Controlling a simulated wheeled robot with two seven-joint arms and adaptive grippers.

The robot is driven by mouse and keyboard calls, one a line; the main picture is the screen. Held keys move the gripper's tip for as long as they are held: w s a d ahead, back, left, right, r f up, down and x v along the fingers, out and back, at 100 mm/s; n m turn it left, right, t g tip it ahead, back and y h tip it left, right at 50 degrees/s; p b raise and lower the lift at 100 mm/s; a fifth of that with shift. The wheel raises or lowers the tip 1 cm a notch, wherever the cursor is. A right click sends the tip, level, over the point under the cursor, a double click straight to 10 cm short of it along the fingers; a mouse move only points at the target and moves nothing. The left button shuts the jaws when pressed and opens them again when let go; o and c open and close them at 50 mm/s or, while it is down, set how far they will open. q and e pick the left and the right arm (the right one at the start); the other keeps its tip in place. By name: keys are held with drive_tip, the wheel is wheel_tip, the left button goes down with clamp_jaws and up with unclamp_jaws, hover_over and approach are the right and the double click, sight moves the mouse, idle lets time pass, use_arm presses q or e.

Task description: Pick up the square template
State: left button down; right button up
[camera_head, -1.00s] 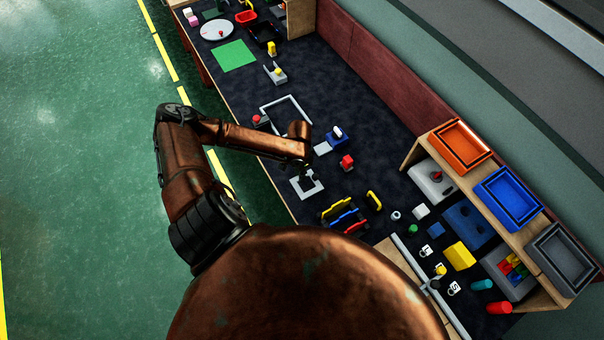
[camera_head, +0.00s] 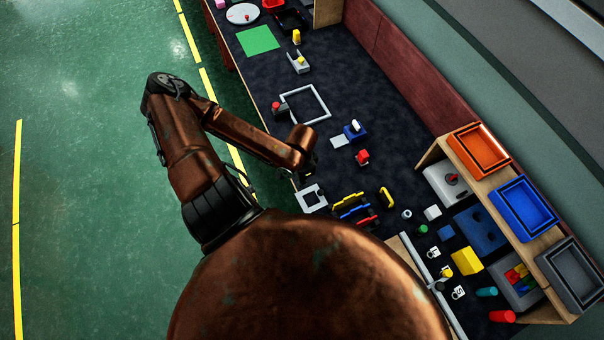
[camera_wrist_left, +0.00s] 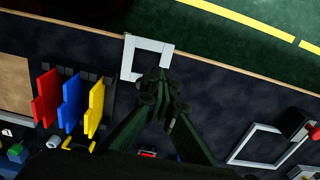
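The square template (camera_head: 301,205), a light grey square ring with an open middle, shows at the table's near-left edge in the head view. In the left wrist view the template (camera_wrist_left: 136,46) is just ahead of my left fingertips and overlaps the table edge. My left gripper (camera_wrist_left: 163,91) has its dark fingers brought together at the template's lower right corner and appears shut on it. In the head view my left gripper (camera_head: 306,176) is partly hidden by its own wrist. My right gripper is not in view.
A larger grey square frame (camera_head: 322,93) lies farther along the dark table. A rack with red, blue and yellow plates (camera_wrist_left: 70,101) stands beside the template. A blue block (camera_head: 355,132) and a red block (camera_head: 362,158) are nearby. Bins stand on the right shelf.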

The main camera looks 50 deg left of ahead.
use_arm(q)
drive_tip(key=c, duration=0.6)
unclamp_jaws()
drive_tip(key=shift+o, duration=0.2)
drive_tip(key=shift+w, duration=0.1)
idle(0.4)
